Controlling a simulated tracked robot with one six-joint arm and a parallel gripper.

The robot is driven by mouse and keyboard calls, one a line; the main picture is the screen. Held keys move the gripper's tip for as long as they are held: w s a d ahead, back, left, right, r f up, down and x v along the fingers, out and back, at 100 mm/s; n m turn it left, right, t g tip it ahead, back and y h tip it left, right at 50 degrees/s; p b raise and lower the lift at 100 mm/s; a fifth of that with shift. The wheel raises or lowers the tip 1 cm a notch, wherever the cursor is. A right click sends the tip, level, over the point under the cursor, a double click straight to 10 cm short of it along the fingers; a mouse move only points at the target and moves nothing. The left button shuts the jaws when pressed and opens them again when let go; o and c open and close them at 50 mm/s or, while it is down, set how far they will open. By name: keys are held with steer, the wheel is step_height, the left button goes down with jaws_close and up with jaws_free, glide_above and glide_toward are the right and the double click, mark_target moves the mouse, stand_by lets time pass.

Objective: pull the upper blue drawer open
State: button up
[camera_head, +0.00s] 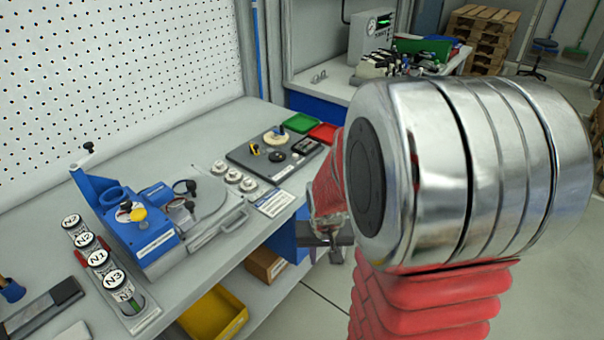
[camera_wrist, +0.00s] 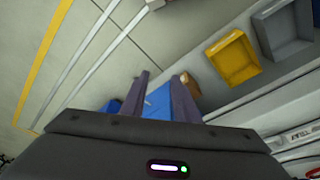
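A blue drawer unit (camera_head: 286,240) sits under the workbench, partly hidden behind my arm and gripper in the head view. Its blue surface (camera_wrist: 158,103) also shows between my fingers in the wrist view. I cannot tell the upper drawer from the others, and I see no handle clearly. My gripper (camera_head: 318,240) is beside the blue unit, below the bench top. In the wrist view my gripper's two dark fingers (camera_wrist: 162,88) stand apart with nothing clearly held between them. Whether they touch the drawer is hidden.
A yellow bin (camera_head: 214,314) and a cardboard box (camera_head: 265,264) lie on the shelf under the bench (camera_head: 255,225). A grey bin (camera_wrist: 283,32) shows beside the yellow one in the wrist view. Blue and grey equipment (camera_head: 145,235) stands on the bench. Open floor (camera_head: 320,305) lies in front.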

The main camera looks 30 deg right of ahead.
steer(key=w+d+f+m+t+h, duration=0.1)
steer(key=w+d+f+m+t, duration=0.2)
steer(key=d+f, duration=0.6)
steer(key=w+d+f+m+t+h, duration=0.1)
steer(key=w+d+f+m, duration=0.2)
steer(key=d+f+m, duration=0.55)
steer(key=w+d+r+m+t+h, duration=0.2)
steer(key=w+r+m+t+h, duration=0.2)
steer(key=w+r+t, duration=0.2)
steer(key=w+t, duration=0.2)
steer(key=t, duration=0.1)
steer(key=shift+d+r, duration=0.25)
steer(key=shift+d, duration=0.15)
steer(key=shift+w, duration=0.1)
steer(key=x, duration=1.3)
steer(key=shift+w+d+f, duration=0.2)
steer(key=shift+w, duration=0.05)
